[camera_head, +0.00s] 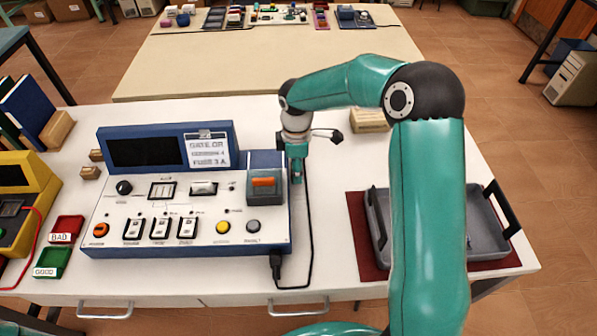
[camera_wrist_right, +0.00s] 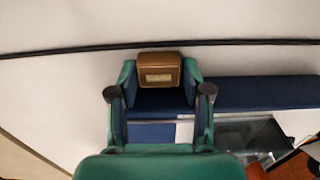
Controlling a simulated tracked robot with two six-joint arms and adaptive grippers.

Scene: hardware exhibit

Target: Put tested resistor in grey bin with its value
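In the right wrist view a small brown block (camera_wrist_right: 160,68) with a pale label sits between the fingertips of my right gripper (camera_wrist_right: 160,80), which appear closed on its sides. I cannot read the label. In the head view my right gripper (camera_head: 297,174) points down just right of the tester's blue socket block, and the brown block is hidden there. The blue and white tester (camera_head: 190,247) has a display and a notice at its back. An orange piece (camera_head: 264,181) shows on the socket block. A grey bin (camera_head: 487,250) stands at the right. My left gripper is out of view.
The bin rests on a dark red mat (camera_head: 361,240). A black cable (camera_head: 311,240) runs along the tester's right side. A wooden block (camera_head: 369,121) lies behind my right arm. Red BAD (camera_head: 67,228) and green GOOD (camera_head: 52,262) trays are at left. White table between cable and mat is clear.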

